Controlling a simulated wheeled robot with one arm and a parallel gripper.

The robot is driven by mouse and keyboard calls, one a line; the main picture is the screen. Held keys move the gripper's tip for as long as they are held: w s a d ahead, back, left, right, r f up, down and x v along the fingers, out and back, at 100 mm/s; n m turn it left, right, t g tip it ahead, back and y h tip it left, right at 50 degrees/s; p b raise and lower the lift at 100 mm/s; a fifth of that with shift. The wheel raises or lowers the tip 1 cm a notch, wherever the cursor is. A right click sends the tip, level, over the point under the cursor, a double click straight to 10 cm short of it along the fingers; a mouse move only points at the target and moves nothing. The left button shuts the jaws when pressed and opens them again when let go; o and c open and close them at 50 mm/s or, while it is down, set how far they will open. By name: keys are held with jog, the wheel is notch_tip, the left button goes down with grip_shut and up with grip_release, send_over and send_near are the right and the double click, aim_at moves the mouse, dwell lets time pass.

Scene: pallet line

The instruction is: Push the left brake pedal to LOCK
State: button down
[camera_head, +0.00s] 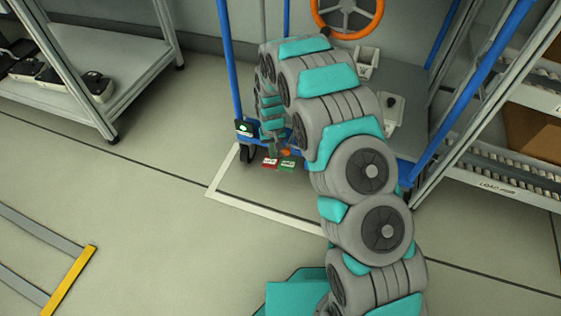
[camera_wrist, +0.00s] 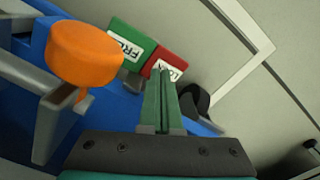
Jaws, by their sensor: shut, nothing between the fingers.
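The left brake's orange pedal (camera_wrist: 84,54) is on the left of the wrist view, on a grey bracket by the blue cart frame. A small orange part of it (camera_head: 286,152) shows in the head view. A green FREE plate (camera_wrist: 131,46) and a red LOCK plate (camera_wrist: 168,62) lie side by side; in the head view the red plate (camera_head: 269,162) is left of the green one (camera_head: 287,165). My gripper (camera_wrist: 161,75) is shut and empty, to the right of the pedal and apart from it in the picture. Its fingertips overlap the red plate's edge; contact cannot be told.
A black caster wheel (camera_head: 248,153) stands at the blue cart's left corner, below a small box with a green light (camera_head: 244,128). White floor lines (camera_head: 262,216) frame the cart. Shelves stand left (camera_head: 85,60) and right (camera_head: 510,170).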

aim_at(274, 162)
notch_tip(274, 162, up, 5)
jog(key=shift+r+p, duration=0.1)
jog(key=shift+p, duration=0.4)
dwell(0.5)
